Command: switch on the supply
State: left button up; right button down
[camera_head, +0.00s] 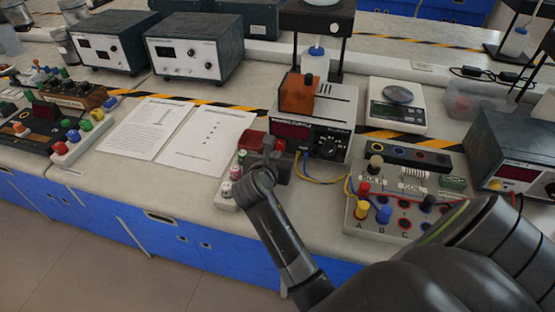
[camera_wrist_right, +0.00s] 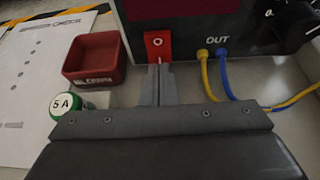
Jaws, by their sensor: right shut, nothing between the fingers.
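The supply (camera_head: 311,135) is a box with a dark red display and a black dial, standing on the bench. Its red rocker switch (camera_wrist_right: 157,41) shows in the right wrist view, with a round mark on its upper part. My right gripper (camera_wrist_right: 159,68) is shut and empty, its fingertips at the lower part of the switch. I cannot tell whether they touch it. In the head view the right gripper (camera_head: 270,146) is at the supply's lower left front. The fingertips hide the switch's lower end. My left gripper is not in view.
Yellow and blue leads (camera_wrist_right: 222,75) plug in right of the switch, at OUT. A small red tray (camera_wrist_right: 95,60) and a green-sided 5 A cap (camera_wrist_right: 68,103) are on the left. A terminal board (camera_head: 390,215) is at the right. Paper sheets (camera_head: 205,138) lie left.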

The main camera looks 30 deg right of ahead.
jog(key=shift+w, duration=0.1)
jog(key=shift+r, duration=0.1)
dwell(0.3)
jog(key=shift+w+d, duration=0.1)
jog(key=shift+d, duration=0.1)
jog(key=shift+r+p, duration=0.8)
jog(key=shift+p, duration=0.75)
jog(key=shift+f, duration=0.1)
